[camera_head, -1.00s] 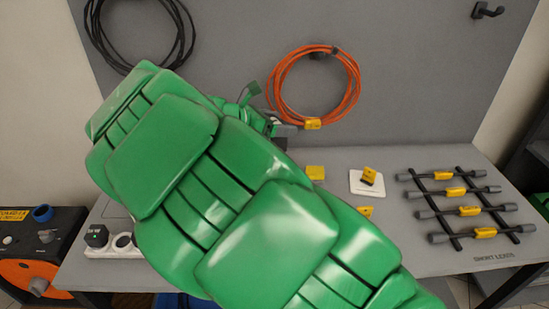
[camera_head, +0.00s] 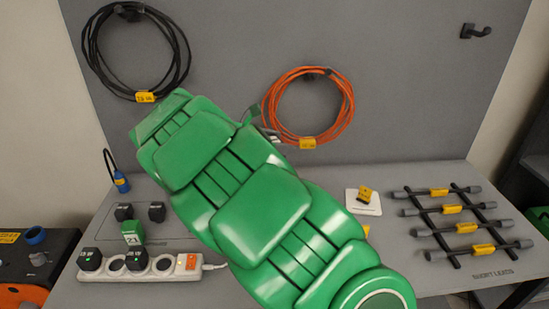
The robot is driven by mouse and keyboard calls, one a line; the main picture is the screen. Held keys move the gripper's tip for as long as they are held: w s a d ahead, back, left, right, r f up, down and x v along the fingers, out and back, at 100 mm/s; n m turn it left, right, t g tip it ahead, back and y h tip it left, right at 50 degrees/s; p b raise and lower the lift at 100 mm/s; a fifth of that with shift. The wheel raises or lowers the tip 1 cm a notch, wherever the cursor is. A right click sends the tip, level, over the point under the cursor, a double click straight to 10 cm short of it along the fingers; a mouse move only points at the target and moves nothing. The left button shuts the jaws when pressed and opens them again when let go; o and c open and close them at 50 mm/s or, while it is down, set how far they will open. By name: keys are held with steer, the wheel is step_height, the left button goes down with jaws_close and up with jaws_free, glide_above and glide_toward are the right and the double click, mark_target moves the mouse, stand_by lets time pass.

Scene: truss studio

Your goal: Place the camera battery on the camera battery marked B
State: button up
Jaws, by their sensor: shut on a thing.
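My green arm fills the middle of the view, and my gripper is hidden behind it, along with anything it holds. On the left of the bench, two dark blocks, one on the left (camera_head: 124,211) and one on the right (camera_head: 157,211), stand behind a green block (camera_head: 132,232) with a white label. Two more dark blocks, one at the left end (camera_head: 90,259) and one in the middle (camera_head: 137,259), sit on a white power strip (camera_head: 187,277) and show green lights. I cannot make out a B mark.
A white pad (camera_head: 353,206) with a yellow-tagged item (camera_head: 365,194) lies right of my arm. A rack of short leads (camera_head: 455,222) stands further right. Orange (camera_head: 348,105) and black (camera_head: 87,52) cable coils hang on the back panel. A blue-ended plug (camera_head: 121,183) stands at the left.

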steer(key=shift+w+a+f, duration=0.1)
steer(key=shift+w+f, duration=0.9)
steer(key=shift+f, duration=0.55)
steer(key=shift+w+a+f, duration=0.15)
steer(key=shift+w+f, duration=0.85)
steer(key=shift+f, duration=0.6)
steer(key=shift+w+a+f, duration=0.1)
steer(key=shift+w+f, duration=0.9)
steer(key=shift+f, duration=0.55)
steer(key=shift+f, duration=0.15)
steer(key=o, duration=1.4)
steer(key=shift+s+a+r, duration=0.1)
steer(key=shift+a+r, duration=0.1)
steer(key=v, duration=1.1)
steer(key=shift+a+r, duration=0.25)
